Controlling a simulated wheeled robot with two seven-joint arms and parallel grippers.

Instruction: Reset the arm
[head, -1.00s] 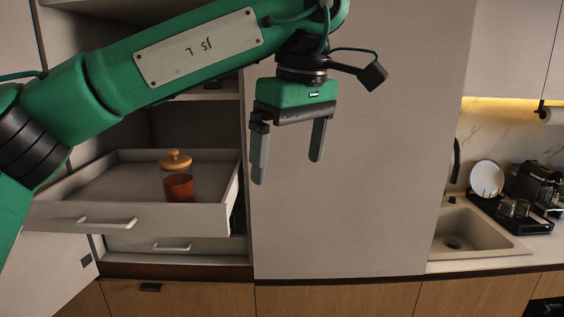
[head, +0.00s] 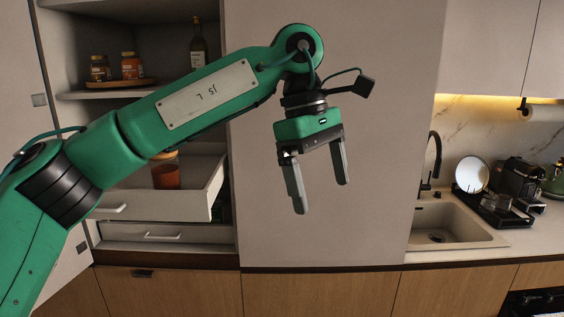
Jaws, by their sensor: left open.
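My left arm comes in from the left and crosses in front of the cupboard. Its left gripper (head: 320,196) hangs with its fingers downward, open and empty, in front of the plain tall panel (head: 370,215). It touches nothing that I can see. My right gripper is not in view.
A shelf above carries jars (head: 132,66) on a tray and a bottle (head: 198,40). A sink (head: 445,226) and dish rack (head: 492,207) are at right.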

